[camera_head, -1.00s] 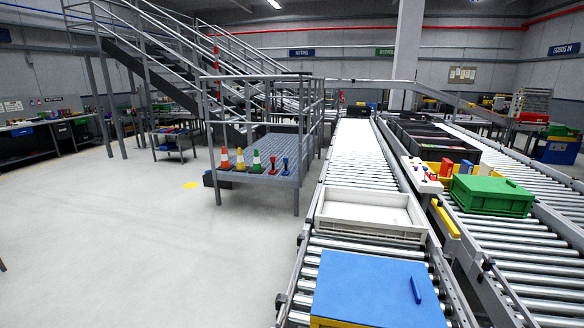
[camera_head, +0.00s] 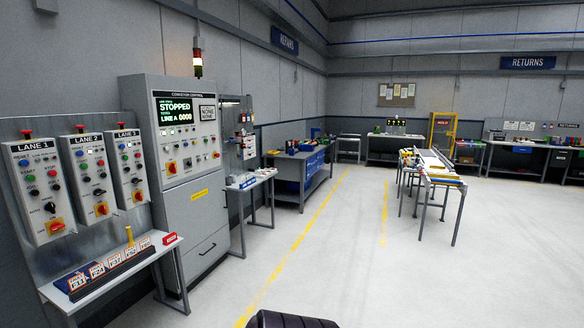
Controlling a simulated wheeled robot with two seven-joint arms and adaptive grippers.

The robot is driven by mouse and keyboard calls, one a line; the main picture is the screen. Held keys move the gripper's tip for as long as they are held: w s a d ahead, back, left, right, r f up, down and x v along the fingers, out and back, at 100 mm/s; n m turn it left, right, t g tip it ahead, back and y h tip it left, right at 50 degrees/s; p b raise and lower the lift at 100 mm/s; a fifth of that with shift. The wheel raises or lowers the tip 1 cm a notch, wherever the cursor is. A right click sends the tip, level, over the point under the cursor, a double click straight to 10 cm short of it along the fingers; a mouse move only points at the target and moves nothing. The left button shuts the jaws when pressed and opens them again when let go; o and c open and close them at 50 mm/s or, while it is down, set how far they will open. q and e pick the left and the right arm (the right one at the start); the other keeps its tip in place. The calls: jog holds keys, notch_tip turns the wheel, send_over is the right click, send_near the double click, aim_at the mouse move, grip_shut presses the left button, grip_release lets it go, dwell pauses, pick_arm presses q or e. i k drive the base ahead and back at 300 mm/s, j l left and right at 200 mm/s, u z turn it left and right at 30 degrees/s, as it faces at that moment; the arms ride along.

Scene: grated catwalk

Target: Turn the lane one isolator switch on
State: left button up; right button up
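The lane 1 control box (camera_head: 38,190) hangs on a grey panel at the far left, under a "LANE 1" label. The handle's exact setting is too small to read. A red button (camera_head: 25,133) tops the box, and several small buttons and knobs sit above the isolator. Neither of my grippers is in view.
Similar lane 2 (camera_head: 88,175) and lane 3 (camera_head: 130,165) boxes hang to its right. A shelf (camera_head: 110,272) with numbered tags juts out below them. The conveyor control cabinet (camera_head: 190,200) stands beside it, its screen reading "STOPPED". Open floor (camera_head: 330,250) lies to the right.

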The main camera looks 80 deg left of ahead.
aim_at(56, 226)
jog(key=u, duration=4.45)
jog(key=i+l, duration=0.1)
